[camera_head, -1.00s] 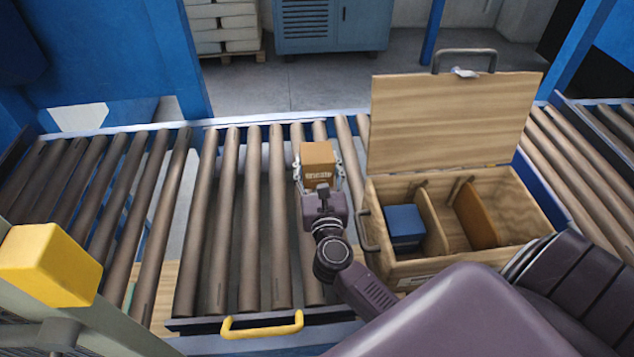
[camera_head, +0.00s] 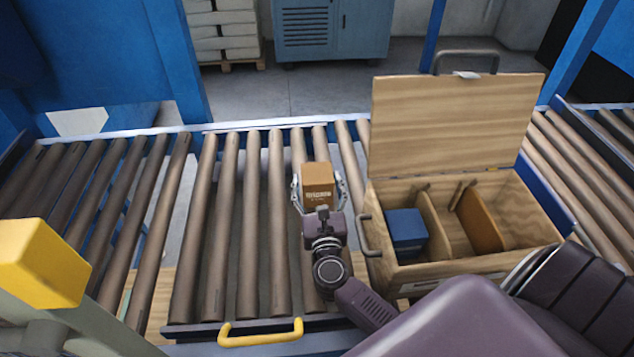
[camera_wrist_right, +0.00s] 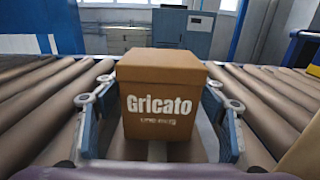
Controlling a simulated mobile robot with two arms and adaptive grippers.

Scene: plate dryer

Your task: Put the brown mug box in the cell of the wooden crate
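The brown mug box (camera_head: 318,188), with white "Gricato" lettering on its front, is between the fingers of my right gripper (camera_head: 320,190) over the rollers, left of the crate. In the right wrist view the box (camera_wrist_right: 165,100) fills the middle, with a finger along each side; the gripper appears shut on it. I cannot tell its exact height over the rollers. The wooden crate (camera_head: 450,268) stands open on the right, its lid raised at the back. Upright dividers split it into cells. A blue box (camera_head: 405,230) sits in the left cell. My left gripper is not in view.
The roller conveyor (camera_head: 228,230) runs across the view, with free rollers left of the box. The raised lid (camera_head: 450,125) and the crate's side handle (camera_head: 368,235) stand near the box. A yellow handle (camera_head: 260,332) is at the front edge.

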